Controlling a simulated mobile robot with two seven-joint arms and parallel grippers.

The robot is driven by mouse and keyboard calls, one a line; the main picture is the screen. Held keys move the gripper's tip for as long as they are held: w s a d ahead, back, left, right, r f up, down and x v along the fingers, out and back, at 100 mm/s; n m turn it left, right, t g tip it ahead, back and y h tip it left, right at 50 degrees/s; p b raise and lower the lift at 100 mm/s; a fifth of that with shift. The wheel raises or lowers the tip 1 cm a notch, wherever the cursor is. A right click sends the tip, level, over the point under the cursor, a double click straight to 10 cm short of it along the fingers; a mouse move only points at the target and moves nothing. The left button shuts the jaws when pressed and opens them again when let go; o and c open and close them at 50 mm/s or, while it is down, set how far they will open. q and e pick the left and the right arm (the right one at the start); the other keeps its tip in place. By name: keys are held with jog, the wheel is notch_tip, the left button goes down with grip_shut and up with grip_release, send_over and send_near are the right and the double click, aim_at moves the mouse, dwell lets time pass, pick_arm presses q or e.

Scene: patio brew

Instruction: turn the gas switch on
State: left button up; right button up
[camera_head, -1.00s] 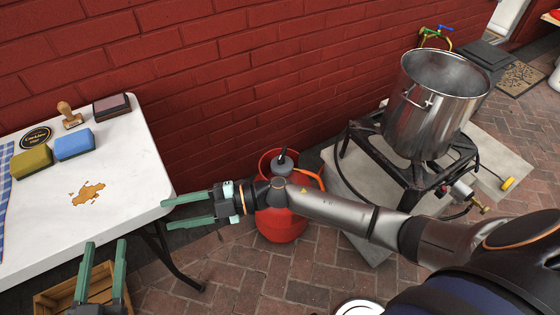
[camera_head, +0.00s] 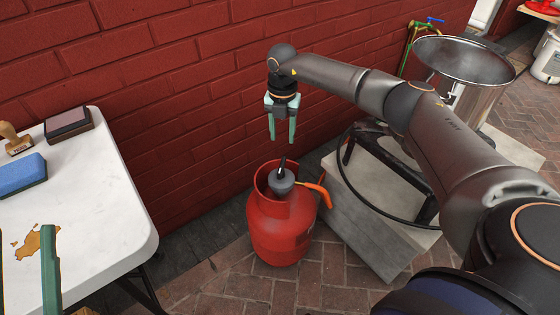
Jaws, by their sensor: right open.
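The red gas bottle (camera_head: 281,230) stands upright on the brick floor between the table and the burner. On its top is a grey regulator with a black switch lever (camera_head: 282,167), and an orange hose end (camera_head: 318,192) comes off it to the right. My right gripper (camera_head: 282,141) is above the regulator, pointing down, with its green fingers apart and empty. A gap shows between the fingertips and the switch. Of my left gripper (camera_head: 40,270), one green finger shows clearly at the lower left, over the table's front; the rest is mostly cut off.
A white table (camera_head: 110,190) holds a blue sponge (camera_head: 22,175), a stamp (camera_head: 14,140), an ink pad (camera_head: 68,128) and a brown spill (camera_head: 36,243). The red brick wall is close behind the bottle.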

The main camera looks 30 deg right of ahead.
aim_at(282, 164)
notch_tip(282, 164, down, 4)
jog(key=shift+a+r+b, duration=0.1)
jog(key=shift+r+b, duration=0.1)
jog(key=shift+b, duration=0.3)
notch_tip(282, 164, down, 6)
jog(key=shift+f+b, duration=0.1)
jog(key=shift+b, duration=1)
pick_arm(q)
jog(key=shift+s+d+r+m+h, duration=0.1)
jog(key=shift+s+d+m+h, duration=0.1)
jog(key=shift+s+m+h, duration=0.6)
jog(key=shift+s+d+r+m+h, duration=0.15)
jog(key=shift+s+m+h, duration=0.35)
jog(key=shift+h, duration=0.5)
pick_arm(e)
jog(key=shift+f, duration=0.65)
pick_arm(q)
jog(key=shift+s+f, duration=0.1)
pick_arm(e)
grip_shut()
